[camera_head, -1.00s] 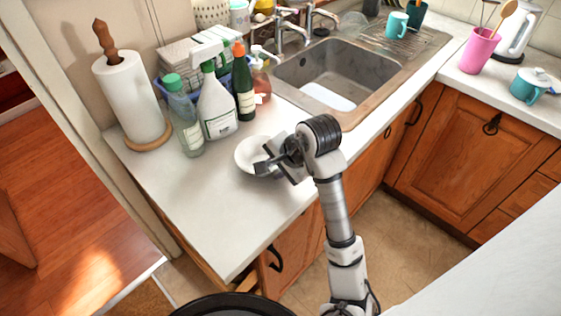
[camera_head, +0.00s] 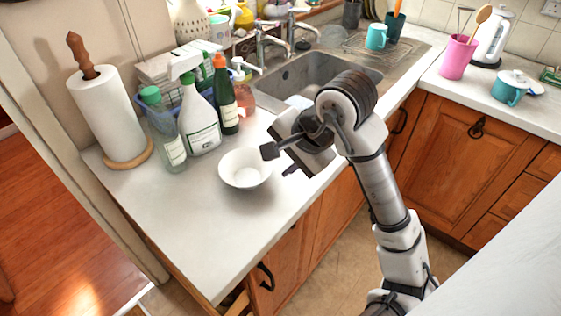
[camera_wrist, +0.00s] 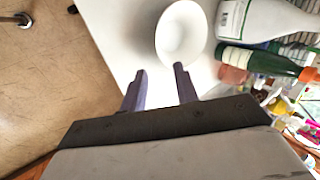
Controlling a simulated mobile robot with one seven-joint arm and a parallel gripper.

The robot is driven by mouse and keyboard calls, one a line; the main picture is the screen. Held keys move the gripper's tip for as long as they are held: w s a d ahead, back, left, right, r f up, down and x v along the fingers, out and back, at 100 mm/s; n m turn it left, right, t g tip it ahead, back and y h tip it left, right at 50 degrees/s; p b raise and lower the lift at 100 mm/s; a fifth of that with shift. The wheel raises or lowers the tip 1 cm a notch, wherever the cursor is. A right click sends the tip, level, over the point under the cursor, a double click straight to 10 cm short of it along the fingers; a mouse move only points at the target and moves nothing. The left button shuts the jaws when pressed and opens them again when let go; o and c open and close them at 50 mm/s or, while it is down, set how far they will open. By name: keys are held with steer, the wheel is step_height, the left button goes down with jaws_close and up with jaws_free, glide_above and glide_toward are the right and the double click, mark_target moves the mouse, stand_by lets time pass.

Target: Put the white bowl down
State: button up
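The white bowl (camera_head: 245,168) stands upright and empty on the white countertop (camera_head: 200,232), in front of the bottles. It also shows in the wrist view (camera_wrist: 183,33), just beyond the fingertips. My gripper (camera_head: 279,163) is to the right of the bowl, apart from it. In the wrist view my gripper (camera_wrist: 160,73) has its two fingers spread with nothing between them. The bowl lies ahead of the finger on the right in that view.
A spray bottle (camera_head: 198,120), a dark green bottle (camera_head: 225,100) and a clear bottle (camera_head: 164,135) stand behind the bowl. A paper towel roll (camera_head: 107,118) stands at left. The sink (camera_head: 318,78) is at back right. The counter's front left is clear.

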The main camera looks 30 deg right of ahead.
steer(key=b+x, duration=0.2)
steer(key=x, duration=0.1)
steer(key=b+x, duration=0.2)
steer(key=x, duration=0.1)
steer(key=shift+s+a+f, duration=0.15)
steer(key=shift+s+a, duration=0.05)
steer(key=x, duration=0.1)
steer(key=p+x, duration=0.1)
steer(key=x, duration=0.1)
steer(key=p+x, duration=0.1)
steer(key=shift+w+a+f, duration=0.1)
steer(key=shift+w+a, duration=0.1)
steer(key=shift+a, duration=0.1)
steer(key=shift+w+f, duration=0.15)
steer(key=shift+f, duration=0.15)
jaws_close()
